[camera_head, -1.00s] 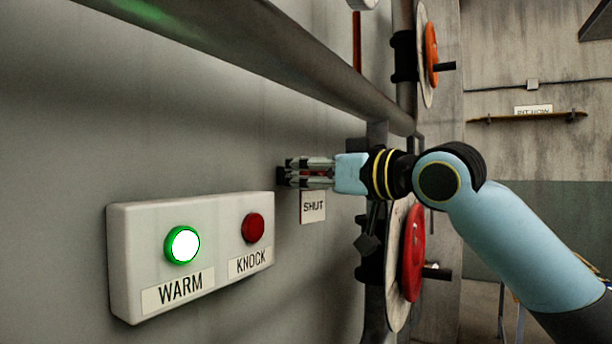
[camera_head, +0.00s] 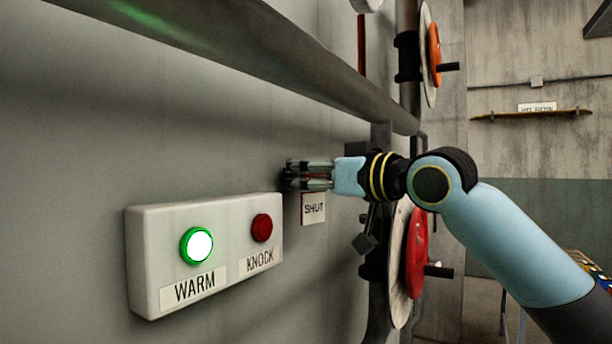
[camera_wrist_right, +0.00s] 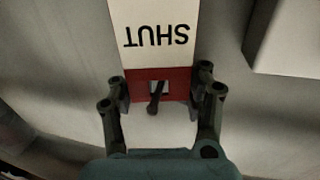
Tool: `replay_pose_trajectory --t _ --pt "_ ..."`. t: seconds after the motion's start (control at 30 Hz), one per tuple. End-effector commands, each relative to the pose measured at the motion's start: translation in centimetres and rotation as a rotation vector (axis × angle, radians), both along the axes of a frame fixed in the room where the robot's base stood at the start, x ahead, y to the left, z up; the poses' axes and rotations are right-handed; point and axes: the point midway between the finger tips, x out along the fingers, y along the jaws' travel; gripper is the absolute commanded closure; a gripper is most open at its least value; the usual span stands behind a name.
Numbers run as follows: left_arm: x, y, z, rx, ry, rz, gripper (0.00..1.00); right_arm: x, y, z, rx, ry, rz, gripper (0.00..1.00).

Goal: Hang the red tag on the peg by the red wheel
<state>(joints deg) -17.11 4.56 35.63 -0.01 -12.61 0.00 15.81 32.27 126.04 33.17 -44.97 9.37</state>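The red tag (camera_wrist_right: 178,85) has a red top band with a square hole and a white lower part reading SHUT. In the head view its white part (camera_head: 313,209) hangs upright below my right gripper (camera_head: 308,175), close to the wall. In the wrist view my right gripper (camera_wrist_right: 160,95) has one finger at each side edge of the red band and seems to hold it. A dark peg (camera_wrist_right: 155,99) shows at the hole; I cannot tell how far it passes through. The red wheel (camera_head: 416,253) stands right of the tag and lower. My left gripper is out of view.
A white box (camera_head: 140,260) with a lit green WARM button and a red KNOCK button is on the wall at left. A thick pipe (camera_head: 290,65) runs above the gripper. An orange wheel (camera_head: 435,54) is at upper right. A shelf (camera_head: 530,115) hangs on the far wall.

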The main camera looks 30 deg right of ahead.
Motion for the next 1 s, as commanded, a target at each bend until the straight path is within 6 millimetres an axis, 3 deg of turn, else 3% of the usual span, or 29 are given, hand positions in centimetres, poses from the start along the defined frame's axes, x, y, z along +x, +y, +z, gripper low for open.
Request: replay_pose_trajectory --t 0.03,0.33,1.0 --pt "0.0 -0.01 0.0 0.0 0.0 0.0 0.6 0.0 0.01 0.01 0.0 0.0 0.0 0.65" --pt "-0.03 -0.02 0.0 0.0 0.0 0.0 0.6 0.0 0.01 0.0 0.0 0.0 0.0 0.28" --pt "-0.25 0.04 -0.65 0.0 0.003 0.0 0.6 -0.7 0.64 -0.16 0.0 -0.002 0.008 0.28"
